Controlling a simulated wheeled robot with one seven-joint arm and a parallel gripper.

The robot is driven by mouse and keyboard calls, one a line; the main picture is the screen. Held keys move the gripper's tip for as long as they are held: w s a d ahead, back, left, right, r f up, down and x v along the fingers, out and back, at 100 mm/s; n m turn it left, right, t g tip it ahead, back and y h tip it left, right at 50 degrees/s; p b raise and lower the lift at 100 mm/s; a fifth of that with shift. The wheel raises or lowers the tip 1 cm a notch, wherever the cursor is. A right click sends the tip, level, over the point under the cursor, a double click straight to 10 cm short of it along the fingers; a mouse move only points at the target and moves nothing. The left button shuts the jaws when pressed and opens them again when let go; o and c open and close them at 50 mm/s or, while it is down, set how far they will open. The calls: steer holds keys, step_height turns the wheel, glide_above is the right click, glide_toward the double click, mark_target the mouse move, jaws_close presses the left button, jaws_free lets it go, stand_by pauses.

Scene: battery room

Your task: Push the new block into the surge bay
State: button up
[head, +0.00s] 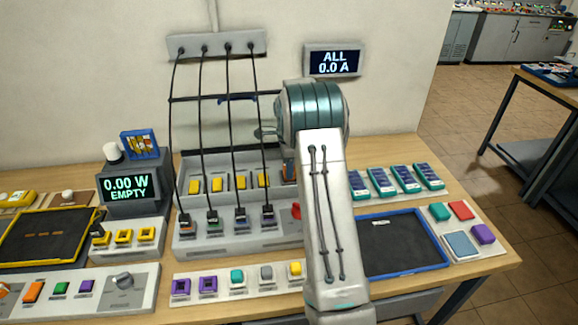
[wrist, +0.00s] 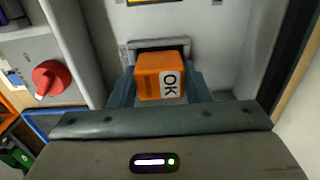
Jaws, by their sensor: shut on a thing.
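An orange block (wrist: 160,76) with a white OK label sits between the two fingers of my gripper (wrist: 172,88) in the wrist view. The fingers are shut on it. The block's far end is at a slot-like bay opening (wrist: 158,45) in a pale grey housing; how far it is inside is hard to tell. In the head view my arm hides the gripper and most of this spot.
A red rotary knob (wrist: 52,78) stands left of the block. In the head view, several black cables hang from a wall strip (head: 217,45) to the rack. A blue-rimmed tray (head: 395,245) lies right of my arm. Displays read "ALL 0.0 A" (head: 333,62) and "0.00 W EMPTY" (head: 128,188).

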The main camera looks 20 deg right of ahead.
steer(key=shift+f+b, duration=0.45)
steer(key=shift+f, duration=0.2)
steer(key=o, duration=0.7)
steer(key=shift+r, duration=0.1)
steer(key=shift+r+p, duration=3.35)
steer(key=shift+r, duration=2.1)
